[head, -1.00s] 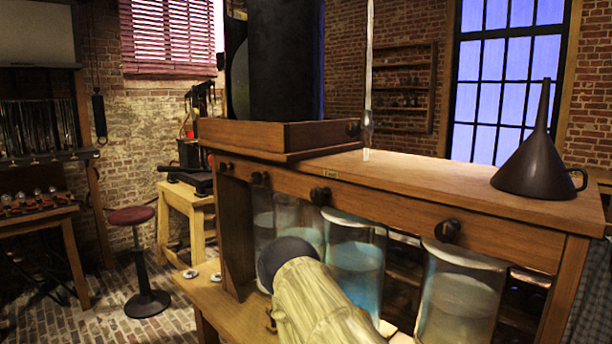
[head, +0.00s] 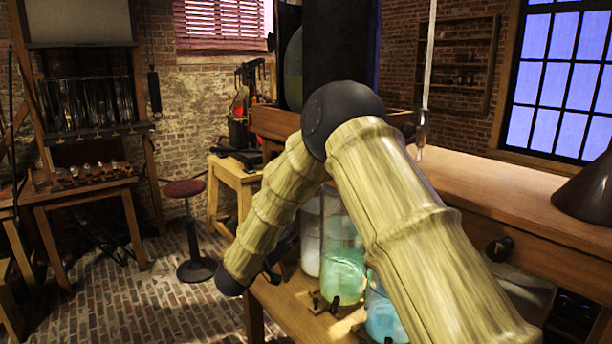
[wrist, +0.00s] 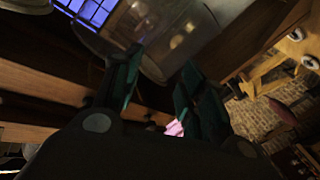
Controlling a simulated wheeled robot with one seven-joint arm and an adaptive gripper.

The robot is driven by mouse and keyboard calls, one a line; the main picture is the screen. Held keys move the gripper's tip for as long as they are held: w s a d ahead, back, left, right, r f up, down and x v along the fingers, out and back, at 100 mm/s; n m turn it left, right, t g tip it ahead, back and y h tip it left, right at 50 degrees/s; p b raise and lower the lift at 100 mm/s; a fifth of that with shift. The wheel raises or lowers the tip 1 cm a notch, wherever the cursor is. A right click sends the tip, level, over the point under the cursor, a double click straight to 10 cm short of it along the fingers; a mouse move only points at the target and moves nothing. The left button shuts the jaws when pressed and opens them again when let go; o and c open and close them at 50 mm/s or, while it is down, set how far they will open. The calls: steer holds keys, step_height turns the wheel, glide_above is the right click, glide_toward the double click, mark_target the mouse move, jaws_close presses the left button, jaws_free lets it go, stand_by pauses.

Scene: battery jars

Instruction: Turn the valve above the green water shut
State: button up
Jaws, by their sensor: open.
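The valve above the green water is hidden behind my raised arm in the head view. My gripper's fingers (wrist: 160,70) are apart and empty in the dark wrist view, with a glass jar (wrist: 168,38) beyond them. In the head view my forearm reaches down and left of the jars; the fingers cannot be made out there.
A dark valve knob (head: 498,248) sits on the bench front at right. A dark funnel (head: 588,190) stands on the bench top (head: 480,180). A red stool (head: 186,190) stands on open brick floor at left.

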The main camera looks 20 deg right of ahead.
step_height(320, 180, up, 19)
steer(key=a+m+g+h+p, duration=0.2)
steer(key=m+g+h, duration=0.2)
steer(key=p+x, duration=0.1)
steer(key=x, duration=0.2)
steer(key=p+x, duration=0.1)
steer(key=x, duration=0.3)
steer(key=p+x, duration=0.1)
steer(key=x, duration=0.3)
steer(key=shift+d+f, duration=0.1)
steer(key=shift+f, duration=0.15)
steer(key=c, duration=0.8)
